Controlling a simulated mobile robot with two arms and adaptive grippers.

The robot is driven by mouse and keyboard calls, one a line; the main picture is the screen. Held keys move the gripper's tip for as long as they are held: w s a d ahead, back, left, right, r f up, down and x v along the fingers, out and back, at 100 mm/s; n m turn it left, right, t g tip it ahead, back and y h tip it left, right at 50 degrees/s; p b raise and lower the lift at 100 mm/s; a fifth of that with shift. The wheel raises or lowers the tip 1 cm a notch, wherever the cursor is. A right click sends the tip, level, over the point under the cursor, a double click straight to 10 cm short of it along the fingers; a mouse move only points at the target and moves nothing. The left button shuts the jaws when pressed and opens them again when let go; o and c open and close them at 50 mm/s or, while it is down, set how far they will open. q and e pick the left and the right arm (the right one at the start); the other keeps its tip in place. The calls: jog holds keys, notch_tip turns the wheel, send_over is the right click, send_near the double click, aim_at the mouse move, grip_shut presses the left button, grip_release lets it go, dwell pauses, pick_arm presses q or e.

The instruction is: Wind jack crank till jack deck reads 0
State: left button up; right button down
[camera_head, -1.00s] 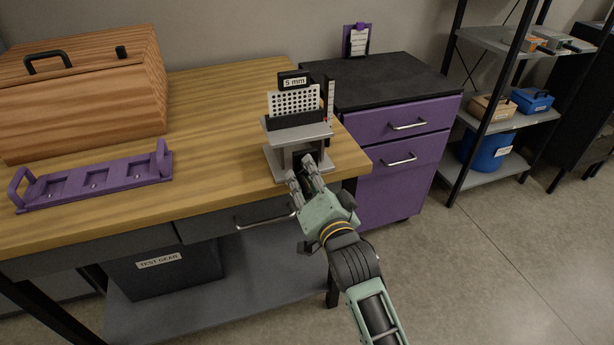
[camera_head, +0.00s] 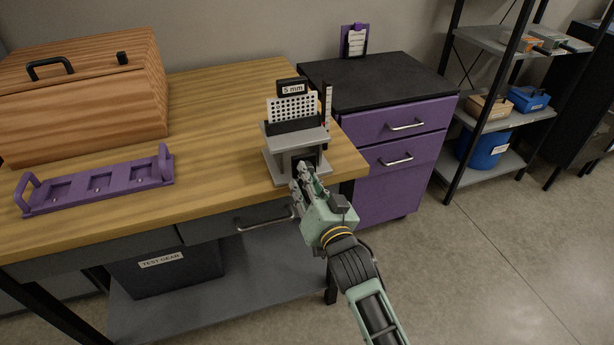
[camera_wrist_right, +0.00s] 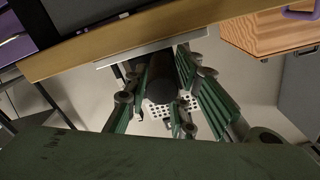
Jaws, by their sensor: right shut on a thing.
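The grey jack (camera_head: 270,167) stands near the right front corner of the wooden bench. Its flat deck (camera_head: 305,140) carries a white perforated lattice plate (camera_head: 293,107) in a black holder, with a "5 mm" sign (camera_head: 292,88) above. A narrow upright scale (camera_head: 327,105) stands at the right; its reading is too small to tell. My right gripper (camera_head: 302,173) is at the front of the jack, shut on the crank. In the right wrist view the dark round crank grip (camera_wrist_right: 161,80) sits between the fingers. The rest of the crank is mostly hidden. My left gripper is not in view.
A purple tray (camera_head: 78,208) with handles and a wooden box (camera_head: 85,105) are on the bench to the left. A purple drawer cabinet (camera_head: 385,180) stands close right of the bench. A drawer handle (camera_head: 262,222) lies below the bench edge. Bench top left of the jack is clear.

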jog(key=shift+w+d+r+n+p, duration=0.1)
jog(key=shift+n+p, duration=0.6)
jog(key=shift+n, duration=1.3)
jog(key=c, duration=1.6)
grip_release()
jog(key=v, duration=1.2)
